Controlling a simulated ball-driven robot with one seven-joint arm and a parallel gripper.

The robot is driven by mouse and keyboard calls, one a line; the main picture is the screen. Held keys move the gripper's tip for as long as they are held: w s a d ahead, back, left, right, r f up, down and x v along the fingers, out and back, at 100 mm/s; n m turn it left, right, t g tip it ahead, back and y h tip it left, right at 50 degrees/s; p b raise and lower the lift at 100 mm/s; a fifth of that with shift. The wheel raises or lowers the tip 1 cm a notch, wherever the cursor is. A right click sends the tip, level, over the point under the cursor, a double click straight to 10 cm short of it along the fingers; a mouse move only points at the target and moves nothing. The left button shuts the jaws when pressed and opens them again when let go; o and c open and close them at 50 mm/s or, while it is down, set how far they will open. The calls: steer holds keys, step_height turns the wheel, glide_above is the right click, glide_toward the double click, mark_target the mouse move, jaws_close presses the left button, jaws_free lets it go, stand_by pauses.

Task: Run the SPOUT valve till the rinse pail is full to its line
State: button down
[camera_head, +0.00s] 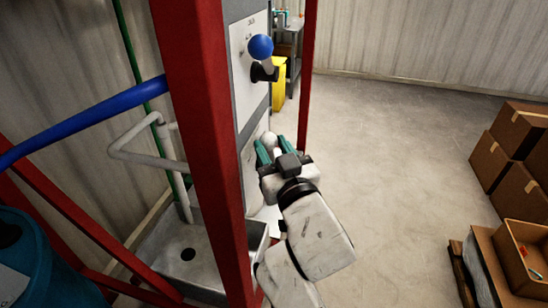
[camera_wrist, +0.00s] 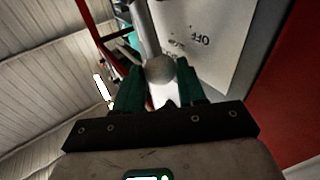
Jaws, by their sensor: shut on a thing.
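My gripper (camera_head: 271,148) is at the grey-white panel behind the red post, its teal fingers closed around a pale ball knob (camera_head: 268,137). The wrist view shows the knob (camera_wrist: 160,70) between the fingertips, on a grey lever beside a white plate (camera_wrist: 205,40) that reads OFF, upside down. I cannot read SPOUT on any label. A second lever with a blue ball (camera_head: 261,47) is higher on the panel. A pale bent pipe (camera_head: 150,158) hangs above a grey metal basin (camera_head: 183,262) with a dark hole. No pail or fill line can be made out.
Red posts (camera_head: 200,130) and a blue hose (camera_head: 85,130) stand close on the left. A teal-blue drum (camera_head: 30,265) is at lower left. Cardboard boxes (camera_head: 508,140) and a pallet (camera_head: 465,270) are on the right. The middle floor is clear.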

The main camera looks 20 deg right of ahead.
steer(key=f+n+t+b, duration=0.1)
steer(key=b, duration=0.3)
steer(key=s+a+f+n+t+y+b, duration=0.1)
steer(key=b, duration=0.4)
steer(key=s+f+n+t+b, duration=0.1)
steer(key=n+t+b, duration=0.1)
steer(key=b, duration=0.2)
steer(key=shift+s+a+f+y, duration=0.2)
steer(key=shift+a+y, duration=0.2)
steer(key=shift+n+t+b, duration=0.3)
steer(key=shift+n+b, duration=0.1)
steer(key=shift+b, duration=0.15)
steer(key=c, duration=0.9)
jaws_free()
steer(key=shift+a, duration=0.1)
steer(key=shift+c, duration=0.2)
steer(key=shift+s, duration=0.1)
steer(key=b+v, duration=0.2)
steer(key=v, duration=0.8)
steer(key=shift+s+f+b, duration=0.15)
steer(key=shift+s+b, duration=0.2)
